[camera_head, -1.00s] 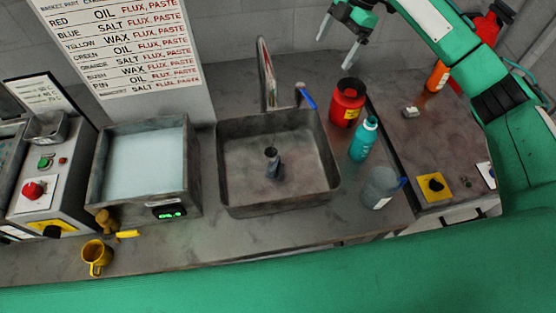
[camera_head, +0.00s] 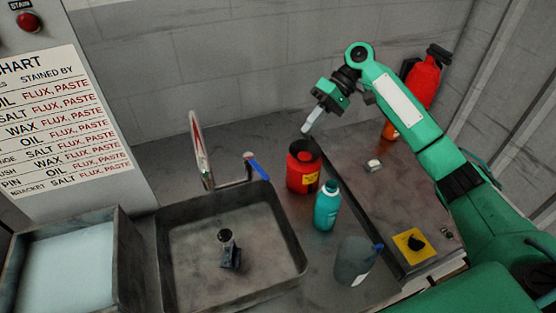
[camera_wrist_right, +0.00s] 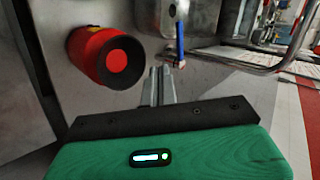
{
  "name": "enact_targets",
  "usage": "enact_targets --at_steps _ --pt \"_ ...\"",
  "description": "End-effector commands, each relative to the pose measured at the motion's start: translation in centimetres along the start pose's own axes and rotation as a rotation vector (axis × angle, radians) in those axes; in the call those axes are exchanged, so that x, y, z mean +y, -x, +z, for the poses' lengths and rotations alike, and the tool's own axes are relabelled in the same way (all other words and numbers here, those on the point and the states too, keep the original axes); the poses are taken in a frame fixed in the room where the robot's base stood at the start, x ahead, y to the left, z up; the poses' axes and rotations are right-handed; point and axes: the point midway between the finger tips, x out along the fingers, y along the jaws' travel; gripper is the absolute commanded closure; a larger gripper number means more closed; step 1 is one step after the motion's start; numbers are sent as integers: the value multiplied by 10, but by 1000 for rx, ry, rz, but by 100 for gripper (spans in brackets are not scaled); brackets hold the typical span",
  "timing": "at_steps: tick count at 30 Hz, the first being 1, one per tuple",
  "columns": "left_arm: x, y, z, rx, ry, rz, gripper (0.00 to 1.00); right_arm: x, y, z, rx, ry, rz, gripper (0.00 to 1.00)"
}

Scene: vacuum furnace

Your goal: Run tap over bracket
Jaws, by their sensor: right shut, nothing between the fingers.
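The tap's spout (camera_head: 200,150) stands at the back of the sink (camera_head: 290,245), with a blue-tipped lever (camera_head: 258,168) to its right. No water shows from it. A small dark bracket-like piece (camera_head: 230,250) stands on the sink floor. My right gripper (camera_head: 308,130) is shut and empty, in the air just above the red can in the head view, right of the lever. In the right wrist view its closed fingers (camera_wrist_right: 159,88) point toward the blue lever (camera_wrist_right: 180,42), apart from it. My left gripper is out of view.
The red can (camera_head: 302,168) stands right of the tap and shows large in the right wrist view (camera_wrist_right: 103,57). A teal bottle (camera_head: 327,207) and a grey jug (camera_head: 354,260) stand right of the sink. A pale basin (camera_head: 118,255) is left of it.

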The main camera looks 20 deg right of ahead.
Motion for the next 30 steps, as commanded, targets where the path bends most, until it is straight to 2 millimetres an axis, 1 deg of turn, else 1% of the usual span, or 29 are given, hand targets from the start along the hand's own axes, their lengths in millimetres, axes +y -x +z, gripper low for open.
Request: enact_targets --at_steps 1,5,8,11,13,18,21,24,30 --pt "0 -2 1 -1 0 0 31 2 -1 2 1 -30 -8 100" --pt "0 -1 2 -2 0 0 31 2 -4 3 1 -65 -16 100" --pt "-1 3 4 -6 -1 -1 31 1 -14 3 1 -67 -17 100" --pt "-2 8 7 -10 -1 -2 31 0 -31 3 -1 -64 -18 100" --pt "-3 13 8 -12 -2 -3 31 -1 -46 4 -2 -65 -17 100" --pt "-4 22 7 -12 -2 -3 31 -2 -84 4 -2 -65 -18 100" --pt "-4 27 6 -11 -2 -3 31 -2 -103 3 0 -65 -17 100" --pt "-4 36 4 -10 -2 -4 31 -16 -112 2 0 -60 -16 100" --pt "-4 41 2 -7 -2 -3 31 -26 -126 1 2 -64 -15 100"
